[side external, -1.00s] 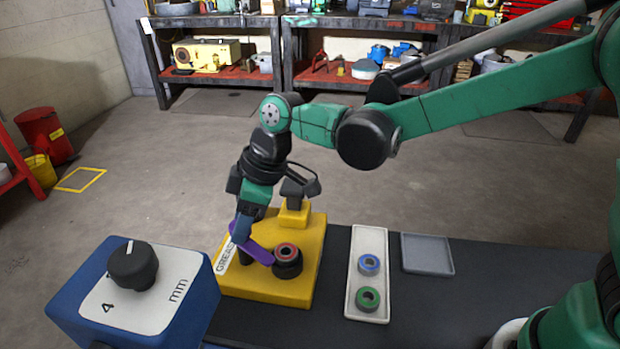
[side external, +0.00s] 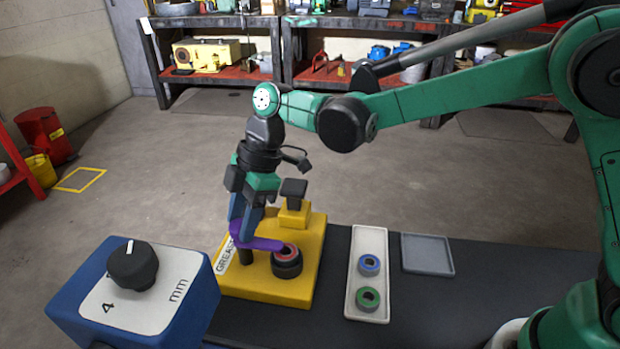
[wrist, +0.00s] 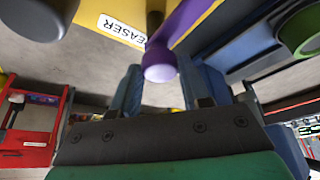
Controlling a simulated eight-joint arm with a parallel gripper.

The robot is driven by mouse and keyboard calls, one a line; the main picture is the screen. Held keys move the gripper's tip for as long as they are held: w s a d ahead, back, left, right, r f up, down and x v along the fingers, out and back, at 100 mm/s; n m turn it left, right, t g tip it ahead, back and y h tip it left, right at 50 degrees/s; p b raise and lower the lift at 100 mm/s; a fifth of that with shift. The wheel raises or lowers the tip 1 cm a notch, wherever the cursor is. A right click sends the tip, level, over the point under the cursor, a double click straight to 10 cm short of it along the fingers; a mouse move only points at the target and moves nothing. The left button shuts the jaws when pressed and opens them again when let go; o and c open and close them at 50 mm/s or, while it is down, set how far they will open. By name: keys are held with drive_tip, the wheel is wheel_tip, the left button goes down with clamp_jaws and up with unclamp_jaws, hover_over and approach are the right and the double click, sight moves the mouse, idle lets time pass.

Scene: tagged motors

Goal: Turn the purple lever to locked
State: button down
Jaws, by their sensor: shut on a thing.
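The purple lever (side external: 262,243) is on the yellow greaser block (side external: 270,281) in the side view. Its right end lies beside a black stack topped by a red ring (side external: 288,251). My gripper (side external: 239,232) is shut on the lever's left end, with its blue fingers reaching down from above. In the wrist view, the lever's rounded purple end (wrist: 160,68) shows between the two fingers (wrist: 158,92). The white label on the block is partly hidden, so the lock marking cannot be read.
A blue box with a black knob (side external: 133,264) stands at the front left. A white tray (side external: 367,241) with a blue ring and a green ring lies right of the block. A grey tray (side external: 427,254) beside it is empty.

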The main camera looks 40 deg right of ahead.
idle(0.3)
drive_tip(key=shift+c, duration=2.1)
unclamp_jaws()
drive_tip(key=shift+v, duration=2.8)
